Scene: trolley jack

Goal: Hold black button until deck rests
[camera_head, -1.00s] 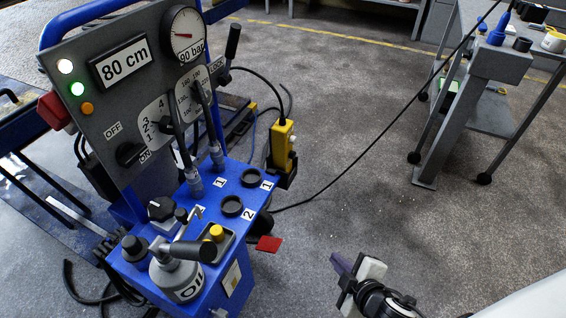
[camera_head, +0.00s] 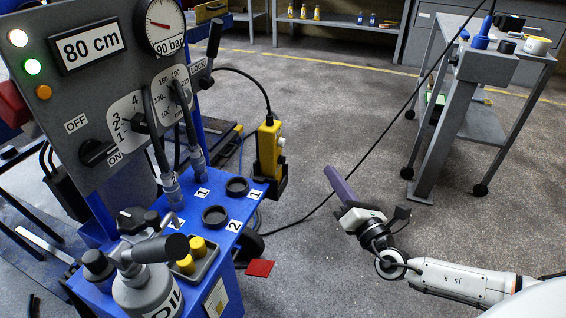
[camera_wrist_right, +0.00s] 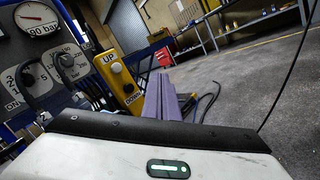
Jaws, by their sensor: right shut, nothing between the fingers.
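A dark button (camera_wrist_right: 128,88) sits near the DOWN label. My right gripper (camera_head: 330,173) has purple fingers that are shut and empty. It is to the right of the pendant, apart from it. Its fingers (camera_wrist_right: 159,80) point forward in the wrist view, right of the pendant. The display (camera_head: 88,47) reads 80 cm. I cannot clearly make out the deck. My left gripper is not in view.
The blue console (camera_head: 225,225) carries levers, dark sockets and an oil can (camera_head: 150,290). A red pedal (camera_head: 260,268) lies low beside it. A grey trolley (camera_head: 485,65) stands at the right. The floor between is clear apart from a black cable.

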